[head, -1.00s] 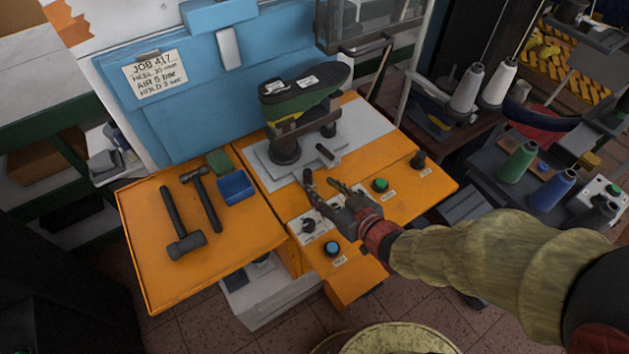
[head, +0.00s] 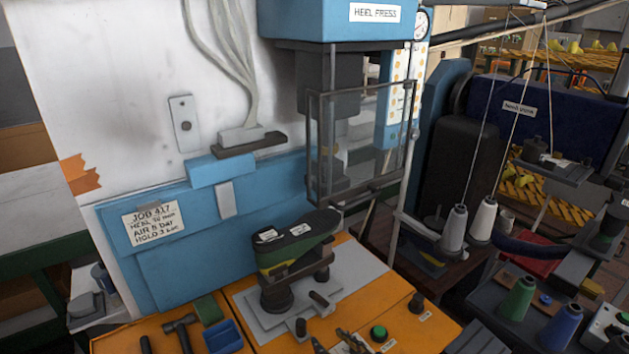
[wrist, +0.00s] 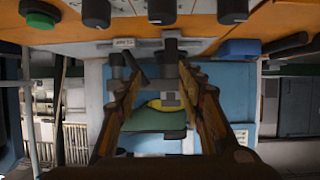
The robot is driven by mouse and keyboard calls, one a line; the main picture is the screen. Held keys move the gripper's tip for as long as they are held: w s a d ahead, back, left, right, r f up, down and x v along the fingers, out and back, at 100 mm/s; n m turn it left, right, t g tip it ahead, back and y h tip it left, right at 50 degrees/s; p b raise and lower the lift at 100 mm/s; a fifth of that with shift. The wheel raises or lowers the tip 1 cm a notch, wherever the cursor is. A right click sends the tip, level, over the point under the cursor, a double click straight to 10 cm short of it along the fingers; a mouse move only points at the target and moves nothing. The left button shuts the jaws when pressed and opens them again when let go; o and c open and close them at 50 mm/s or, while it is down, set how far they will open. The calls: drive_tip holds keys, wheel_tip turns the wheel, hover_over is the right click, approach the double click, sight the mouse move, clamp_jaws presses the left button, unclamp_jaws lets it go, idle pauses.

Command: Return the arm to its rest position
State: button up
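My gripper (head: 335,346) shows only by its fingertips at the bottom edge of the head view, over the front of the orange press table. In the wrist view my gripper (wrist: 160,78) has its two fingers spread, with no object held between them. The rest of my arm is out of the head view.
A dark shoe (head: 300,238) with a green and yellow lower part sits on the fixture behind the fingertips. A short dark lever (head: 319,299) and a green button (head: 379,333) are close by.

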drive_tip(key=s+d+r+m+g+h, duration=0.1)
drive_tip(key=d+r+m+h, duration=0.45)
drive_tip(key=d, duration=0.75)
drive_tip(key=s+r+g, duration=0.2)
drive_tip(key=s+r, duration=0.2)
drive_tip(key=s, duration=0.3)
drive_tip(key=s+d+r+g, duration=0.1)
drive_tip(key=s+r+g, duration=0.1)
drive_tip(key=s+r, duration=0.2)
drive_tip(key=s+m+h, duration=0.1)
drive_tip(key=s, duration=0.2)
drive_tip(key=shift+s+d+r+g+p, duration=0.15)
drive_tip(key=shift+d+r+g+p, duration=0.15)
drive_tip(key=shift+p, duration=0.1)
